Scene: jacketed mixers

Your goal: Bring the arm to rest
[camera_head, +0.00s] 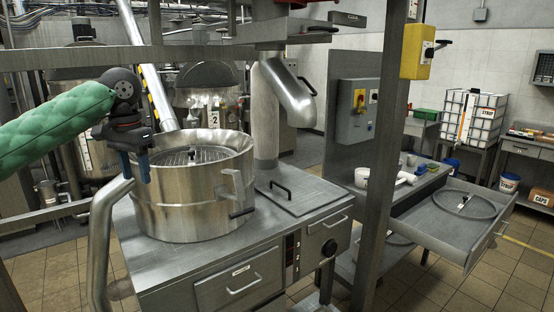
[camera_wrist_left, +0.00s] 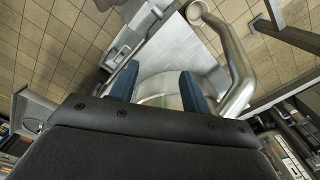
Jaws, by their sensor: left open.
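My left arm (camera_head: 55,125), in a green quilted sleeve, comes in from the left in the head view. My left gripper (camera_head: 135,172) hangs with its blue fingers down, beside the left rim of a steel mixer vessel (camera_head: 185,210). In the left wrist view the two blue fingers of the gripper (camera_wrist_left: 158,85) are spread apart with nothing between them. Part of the vessel's curved metal shows beyond them. My right gripper is in neither view.
A bent steel pipe (camera_head: 101,240) rises close by the gripper and also shows in the left wrist view (camera_wrist_left: 240,75). A steel post (camera_head: 387,140) stands right of the vessel. An open drawer (camera_head: 450,235) holds a ring-shaped part. A yellow box (camera_head: 417,52) hangs on the post.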

